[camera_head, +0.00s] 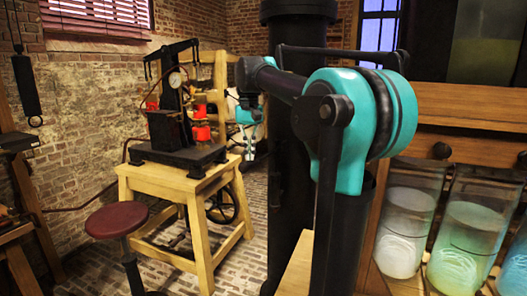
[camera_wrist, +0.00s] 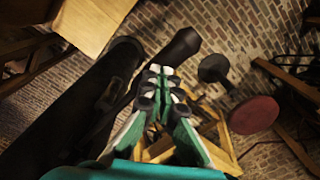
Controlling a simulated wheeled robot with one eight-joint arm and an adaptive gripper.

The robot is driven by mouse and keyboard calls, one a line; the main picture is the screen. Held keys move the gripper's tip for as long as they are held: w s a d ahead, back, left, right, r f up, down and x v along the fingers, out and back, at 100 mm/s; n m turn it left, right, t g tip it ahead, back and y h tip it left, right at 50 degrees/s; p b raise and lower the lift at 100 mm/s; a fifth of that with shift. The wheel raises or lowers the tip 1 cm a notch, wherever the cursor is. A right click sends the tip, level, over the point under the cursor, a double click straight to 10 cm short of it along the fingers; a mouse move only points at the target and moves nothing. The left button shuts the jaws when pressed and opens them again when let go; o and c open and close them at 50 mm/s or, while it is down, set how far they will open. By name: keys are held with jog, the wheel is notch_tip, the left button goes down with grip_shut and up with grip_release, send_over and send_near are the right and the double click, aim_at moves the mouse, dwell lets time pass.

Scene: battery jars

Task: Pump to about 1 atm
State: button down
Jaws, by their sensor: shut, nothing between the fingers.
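A black pump apparatus (camera_head: 178,130) with a tall frame and a lever on top stands on a wooden table (camera_head: 185,182) at the left of the head view. A round pale gauge (camera_head: 175,80) sits on its frame; its needle is too small to read. Red parts (camera_head: 201,123) show at its right side. My gripper (camera_head: 249,153) hangs fingers down to the right of the pump, apart from it. In the wrist view my gripper (camera_wrist: 161,70) is shut and empty, with its fingertips together. The pump itself does not clearly show there.
A dark red stool (camera_head: 116,220) stands before the table; it also shows in the wrist view (camera_wrist: 253,114). Glass jars with pale liquid (camera_head: 405,230) stand at the right. A brick wall (camera_head: 90,110) is behind.

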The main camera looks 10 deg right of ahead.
notch_tip(320, 180, down, 9)
notch_tip(320, 180, up, 14)
jog(key=shift+r, duration=0.15)
dwell(0.6)
notch_tip(320, 180, up, 4)
dwell(0.6)
